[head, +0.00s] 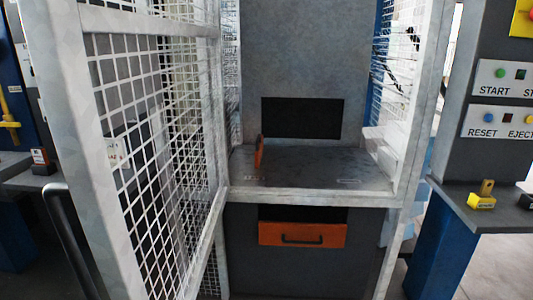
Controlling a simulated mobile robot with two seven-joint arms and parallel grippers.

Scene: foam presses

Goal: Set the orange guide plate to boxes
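The orange guide plate (259,152) stands upright at the left of the grey bed inside the press cage, seen nearly edge-on. The bed (310,170) is otherwise mostly bare, with faint markings near its front edge that are too small to read. I cannot make out a "boxes" label. Neither of my grippers is in the head view.
The mesh door (150,130) stands open on the left. An orange drawer (302,234) with a dark handle is below the bed. At right is a control panel (497,100) with START and RESET buttons. A yellow padlock-like block (482,202) sits on the shelf below it.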

